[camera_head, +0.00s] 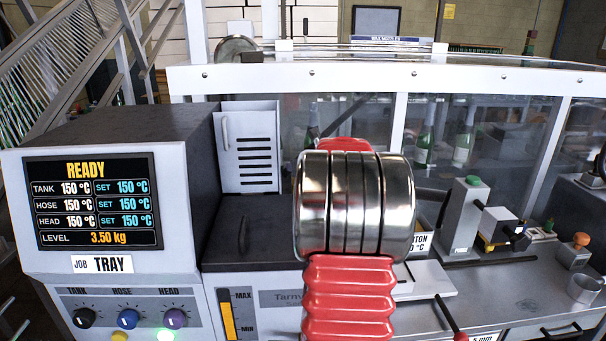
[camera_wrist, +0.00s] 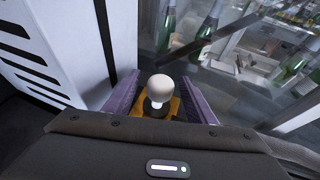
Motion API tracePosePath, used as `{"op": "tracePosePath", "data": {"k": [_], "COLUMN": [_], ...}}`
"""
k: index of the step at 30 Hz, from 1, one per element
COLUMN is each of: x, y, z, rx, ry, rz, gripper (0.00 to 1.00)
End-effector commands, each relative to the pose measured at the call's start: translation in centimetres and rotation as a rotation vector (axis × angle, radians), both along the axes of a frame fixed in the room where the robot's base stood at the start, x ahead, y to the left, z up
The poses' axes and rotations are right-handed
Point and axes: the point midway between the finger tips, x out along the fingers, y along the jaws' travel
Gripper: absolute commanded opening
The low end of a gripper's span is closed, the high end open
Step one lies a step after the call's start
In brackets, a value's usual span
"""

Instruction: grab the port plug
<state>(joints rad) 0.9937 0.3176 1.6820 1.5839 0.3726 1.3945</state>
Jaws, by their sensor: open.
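In the wrist view my gripper (camera_wrist: 157,78) has its two purple fingers apart. A pale round knob (camera_wrist: 160,87) on a dark stem shows between them, with an orange-yellow piece (camera_wrist: 171,107) below it. It looks like the port plug, but no label confirms this. The knob appears in line with the gap; I cannot tell how deep it sits between the fingers, and no finger is seen to press on it. In the head view my red and metal arm covers the middle, hiding my gripper and the knob.
A heater unit with a READY screen (camera_head: 95,202) stands left. A slotted white panel (camera_head: 249,148) rises close by; it also fills the wrist view's left (camera_wrist: 55,60). Behind is a glazed white-framed enclosure (camera_head: 487,79) with green bottles (camera_head: 424,140). A grey post with green button (camera_head: 463,215) stands right.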

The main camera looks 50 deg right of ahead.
Motion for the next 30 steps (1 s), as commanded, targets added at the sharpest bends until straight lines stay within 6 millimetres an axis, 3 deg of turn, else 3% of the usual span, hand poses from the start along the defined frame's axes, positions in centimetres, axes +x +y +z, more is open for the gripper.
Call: {"op": "tracePosePath", "data": {"k": [13, 30], "x": [-0.07, -0.08], "y": [-0.01, -0.01], "z": [0.03, 0.04], "rx": [0.000, 0.000], "ry": [0.000, 0.000], "rz": [0.000, 0.000], "gripper": [0.50, 0.10]}}
